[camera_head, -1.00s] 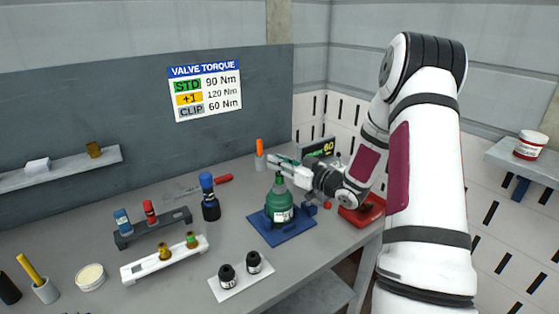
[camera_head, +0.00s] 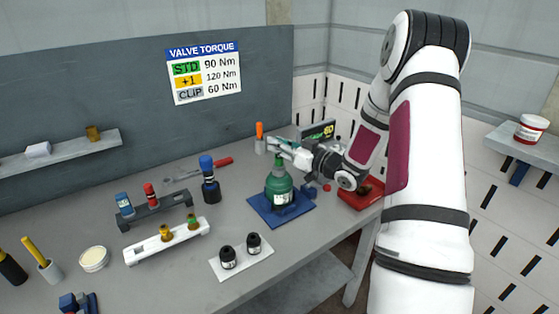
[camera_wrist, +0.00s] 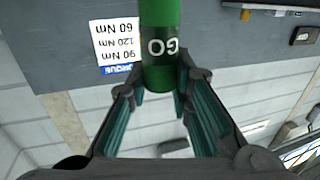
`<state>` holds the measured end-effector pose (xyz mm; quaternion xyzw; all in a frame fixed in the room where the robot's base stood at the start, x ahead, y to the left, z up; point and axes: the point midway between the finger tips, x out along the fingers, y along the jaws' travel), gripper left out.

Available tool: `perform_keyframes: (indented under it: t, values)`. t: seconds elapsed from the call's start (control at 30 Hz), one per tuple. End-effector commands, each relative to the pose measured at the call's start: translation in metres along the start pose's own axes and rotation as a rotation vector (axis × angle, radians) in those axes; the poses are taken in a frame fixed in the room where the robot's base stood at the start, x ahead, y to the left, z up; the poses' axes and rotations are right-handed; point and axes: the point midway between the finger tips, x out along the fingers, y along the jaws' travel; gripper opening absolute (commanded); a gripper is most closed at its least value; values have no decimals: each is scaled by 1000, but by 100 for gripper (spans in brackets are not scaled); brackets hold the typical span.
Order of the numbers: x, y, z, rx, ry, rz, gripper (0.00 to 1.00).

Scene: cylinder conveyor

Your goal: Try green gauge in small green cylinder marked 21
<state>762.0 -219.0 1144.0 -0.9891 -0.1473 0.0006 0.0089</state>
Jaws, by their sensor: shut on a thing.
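A small green cylinder (camera_head: 279,188) with a white label stands upright on a blue mat (camera_head: 265,216) at the bench's right side. My gripper (camera_head: 274,143) is directly above its neck. In the wrist view, my gripper (camera_wrist: 160,98) is shut on the green gauge (camera_wrist: 160,20), which is marked GO. The gauge runs out of the top of that view, so its far end is hidden. I cannot tell in the head view whether the gauge is inside the cylinder's opening. The number on the cylinder's label is too small to read.
A dark cylinder with a blue top (camera_head: 207,163) stands left of the mat. A red tray (camera_head: 364,199) sits to the right. An orange-topped item (camera_head: 259,132) stands behind.

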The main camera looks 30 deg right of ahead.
Motion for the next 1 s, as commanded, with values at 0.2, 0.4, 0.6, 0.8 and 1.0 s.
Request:
perform_keyframes:
  t: [0.2, 0.4, 0.6, 0.8, 1.0]
  values:
    - [-1, -1, -15, -1, 2, -1, 0]
    - [-1, -1, -25, -1, 1, 0, 0]
    - [-1, -1, -36, -1, 2, 0, 0]
    - [-1, -1, -47, -1, 1, 0, 0]
    - [-1, -1, -58, -2, 2, -1, 0]
